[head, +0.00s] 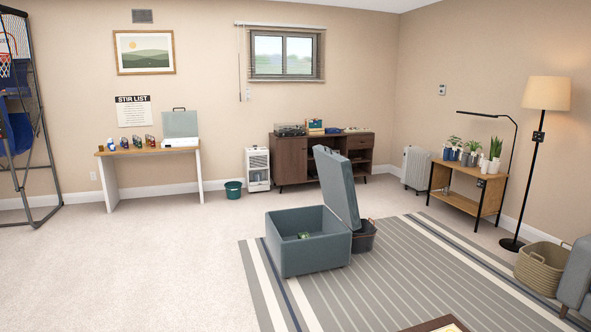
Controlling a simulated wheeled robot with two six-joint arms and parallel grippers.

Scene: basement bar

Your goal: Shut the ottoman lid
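A grey-blue ottoman (314,257) stands at the left edge of the striped rug in the head view. The box is open at the top, and a small green item (303,235) shows inside. Neither of my grippers is in view.
A dark basket (365,237) stands close behind the lid, partly hidden. The striped rug (420,265) spreads to the right, with a woven basket (541,268) and a floor lamp (511,244). A table corner (437,325) shows at the bottom. Carpet on the left (150,265) is clear.

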